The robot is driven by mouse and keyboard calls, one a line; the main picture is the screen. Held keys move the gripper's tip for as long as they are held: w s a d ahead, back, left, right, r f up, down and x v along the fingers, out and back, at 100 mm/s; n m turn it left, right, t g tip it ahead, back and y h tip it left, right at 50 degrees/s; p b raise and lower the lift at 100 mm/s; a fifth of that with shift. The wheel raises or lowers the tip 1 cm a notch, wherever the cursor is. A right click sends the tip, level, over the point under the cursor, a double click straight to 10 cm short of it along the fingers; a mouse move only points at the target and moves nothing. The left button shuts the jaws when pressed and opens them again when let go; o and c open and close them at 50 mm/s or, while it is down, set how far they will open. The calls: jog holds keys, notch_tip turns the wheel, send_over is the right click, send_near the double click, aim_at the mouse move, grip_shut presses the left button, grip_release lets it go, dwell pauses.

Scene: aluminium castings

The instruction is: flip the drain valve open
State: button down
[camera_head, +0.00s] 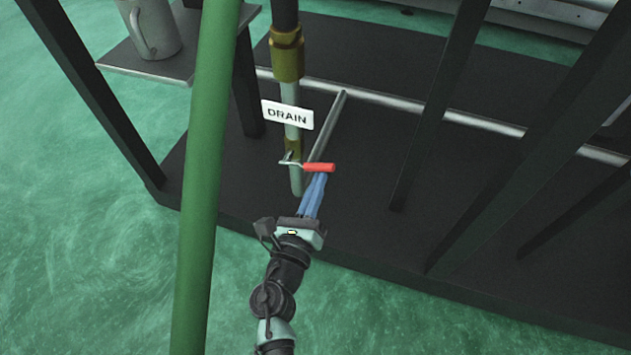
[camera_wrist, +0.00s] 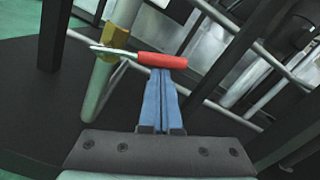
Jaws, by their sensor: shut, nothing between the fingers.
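The drain valve has a red-sleeved lever handle (camera_head: 320,167) sticking out to the right from a brass valve body (camera_head: 292,150) on a thin vertical pipe. A white sign reading DRAIN (camera_head: 288,114) hangs just above it. My gripper (camera_head: 321,178) has its blue fingers shut, with the tips just below the red handle. In the wrist view the red handle (camera_wrist: 162,61) lies crosswise at the fingertips (camera_wrist: 160,72). The tips look to be at or touching its underside; I cannot tell for sure. The brass body (camera_wrist: 122,35) is to the left.
A green post (camera_head: 208,180) stands left of my arm. Dark frame bars (camera_head: 440,100) rise to the right. A grey mug (camera_head: 152,28) stands on a shelf at upper left. The dark base plate (camera_head: 365,165) below the handle is mostly clear.

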aim_at(304, 164)
jog(key=r+n+p, duration=0.2)
jog(key=p, duration=0.1)
jog(key=a+r+n+p, duration=0.1)
jog(key=n+p, duration=0.2)
jog(key=p, duration=0.1)
jog(key=a+r+n+p, duration=0.1)
jog(key=r+n+p, duration=0.1)
jog(key=p, duration=0.1)
jog(key=shift+w+a+r+n+y, duration=0.15)
jog(key=shift+w+r+n+y, duration=0.15)
jog(key=shift+w+r+n, duration=0.1)
jog(key=a+n+p, duration=0.2)
jog(key=n+p, duration=0.1)
jog(key=w+a+r+n+p, duration=0.1)
jog(key=p, duration=0.1)
jog(key=shift+a+r+n, duration=0.1)
jog(key=shift+a+n, duration=0.1)
jog(key=shift+n, duration=0.2)
jog(key=shift+a, duration=0.1)
jog(key=shift+p, duration=0.3)
